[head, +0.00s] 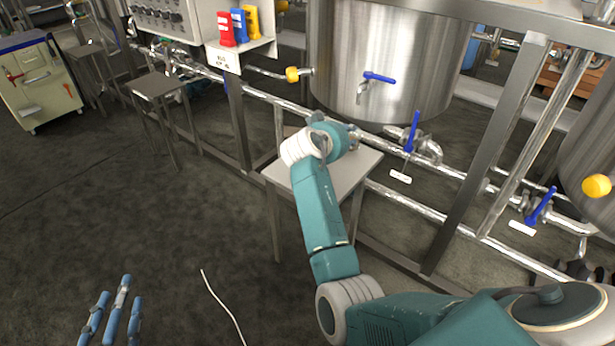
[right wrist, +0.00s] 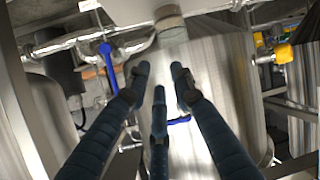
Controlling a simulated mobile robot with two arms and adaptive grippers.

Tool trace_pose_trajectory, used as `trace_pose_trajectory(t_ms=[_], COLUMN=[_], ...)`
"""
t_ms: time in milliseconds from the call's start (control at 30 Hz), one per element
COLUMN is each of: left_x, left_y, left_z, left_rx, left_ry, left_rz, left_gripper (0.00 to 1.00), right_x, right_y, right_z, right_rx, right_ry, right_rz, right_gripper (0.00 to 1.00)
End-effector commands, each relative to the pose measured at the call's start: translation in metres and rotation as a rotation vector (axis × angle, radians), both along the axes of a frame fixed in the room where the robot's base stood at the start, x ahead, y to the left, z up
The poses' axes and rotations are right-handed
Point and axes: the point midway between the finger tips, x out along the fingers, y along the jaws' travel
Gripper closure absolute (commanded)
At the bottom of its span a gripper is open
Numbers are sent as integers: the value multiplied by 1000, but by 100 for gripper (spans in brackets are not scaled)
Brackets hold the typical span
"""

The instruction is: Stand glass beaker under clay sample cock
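A steel tank (head: 390,60) carries a small cock with a blue lever (head: 378,77); the lever also shows between my fingers in the right wrist view (right wrist: 180,121). A grey stool (head: 283,174) stands in front of and below it. A small round grey-beige vessel (right wrist: 171,22), probably the glass beaker, is at the stool's edge in the right wrist view. In the head view my right arm hides that spot. My right gripper (right wrist: 160,72) has its fingers spread and empty, with the vessel beyond the fingertips. My left gripper (head: 114,292) is open and empty at the lower left.
Steel pipes with a blue valve lever (head: 411,132) run behind the stool. A frame post (head: 485,150) stands to the right. A second stool (head: 156,85) and a cabinet (head: 38,82) are at the left. A white cable (head: 222,305) lies on otherwise open floor.

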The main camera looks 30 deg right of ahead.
Motion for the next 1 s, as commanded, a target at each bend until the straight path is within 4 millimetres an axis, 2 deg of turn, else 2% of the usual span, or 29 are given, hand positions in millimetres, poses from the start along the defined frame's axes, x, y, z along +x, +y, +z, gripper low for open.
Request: trace_pose_trajectory(t_ms=[67,167,267,367,433,500,600,633,700,800,1000], left_x=[0,0,0,0,0,0,1,1,1,1,0], left_y=[0,0,0,0,0,0,0,0,0,0,0], left_z=[0,0,0,1,1,1,1,1,1,1,1], left_rx=[0,0,0,0,0,-1,-1,-1,-1,-1,-1], left_ry=[0,0,-1,-2,-3,-4,-4,-4,-4,-4,-4], left_rz=[0,0,0,0,1,1,1,1,1,1,0], left_gripper=[61,61,61,61,61,61,61,61,61,61,61], right_x=[-4,-15,-34,-64,-91,-122,-164,-175,-195,-210,-214], right_y=[4,21,61,125,176,225,281,293,315,332,336], right_z=[-9,-26,-44,-56,-58,-53,-39,-34,-23,-13,-10], right_rx=[-6,-23,-41,-43,-26,4,57,72,103,131,138], right_ry=[2,0,-13,-38,-67,-103,-160,-177,-207,-235,-243], right_rz=[33,140,328,559,717,857,1011,1044,1102,1146,1157], right_gripper=[77,77,77,77,77,77,77,77,77,77,77])
